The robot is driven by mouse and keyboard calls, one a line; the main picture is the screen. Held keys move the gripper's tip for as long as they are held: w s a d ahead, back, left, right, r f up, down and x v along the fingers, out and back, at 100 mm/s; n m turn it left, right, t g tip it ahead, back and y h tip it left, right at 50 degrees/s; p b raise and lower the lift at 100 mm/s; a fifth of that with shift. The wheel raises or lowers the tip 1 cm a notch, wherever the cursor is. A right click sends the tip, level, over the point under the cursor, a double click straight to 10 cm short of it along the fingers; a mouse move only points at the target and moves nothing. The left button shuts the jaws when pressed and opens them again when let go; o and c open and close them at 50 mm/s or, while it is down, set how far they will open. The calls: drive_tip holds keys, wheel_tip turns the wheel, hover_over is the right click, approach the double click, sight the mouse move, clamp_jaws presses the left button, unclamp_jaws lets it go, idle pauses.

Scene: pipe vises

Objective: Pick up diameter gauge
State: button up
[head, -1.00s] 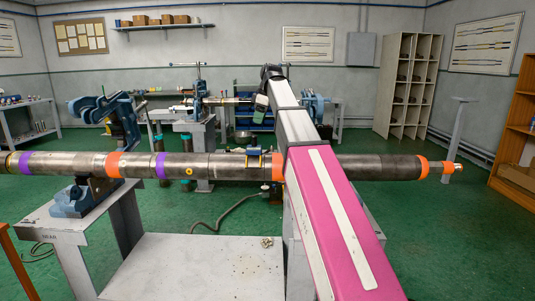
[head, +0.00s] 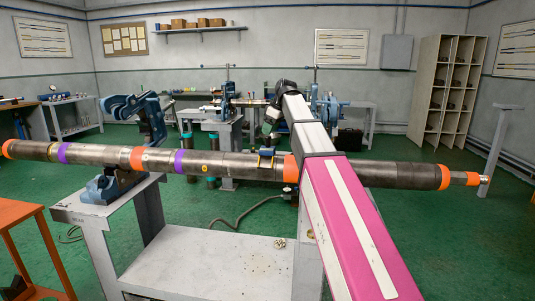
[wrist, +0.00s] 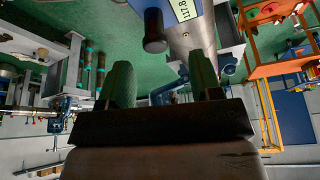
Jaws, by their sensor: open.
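The diameter gauge (head: 266,157) looks like a small dark blue and yellow device sitting on the long steel pipe (head: 220,165). In the wrist view its blue body (wrist: 180,12) is at the top edge, with a white readout label and a black cylinder, partly cut off by the frame. My gripper shows in the wrist view (wrist: 162,82) with two green fingers spread apart and nothing between them. In the head view my gripper (head: 270,122) is small, beyond the pipe and above the gauge, apart from it.
The pipe lies across the view, with a blue vise (head: 115,185) under its left part. A grey workbench (head: 200,262) stands in front. An orange table (head: 25,212) is at left. Benches with vises and a shelf rack (head: 450,90) stand behind. Green floor is clear at right.

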sight(268, 138)
drive_tip(key=x, duration=0.5)
drive_tip(key=shift+d+f, duration=0.1)
drive_tip(key=shift+d, duration=0.35)
clamp_jaws()
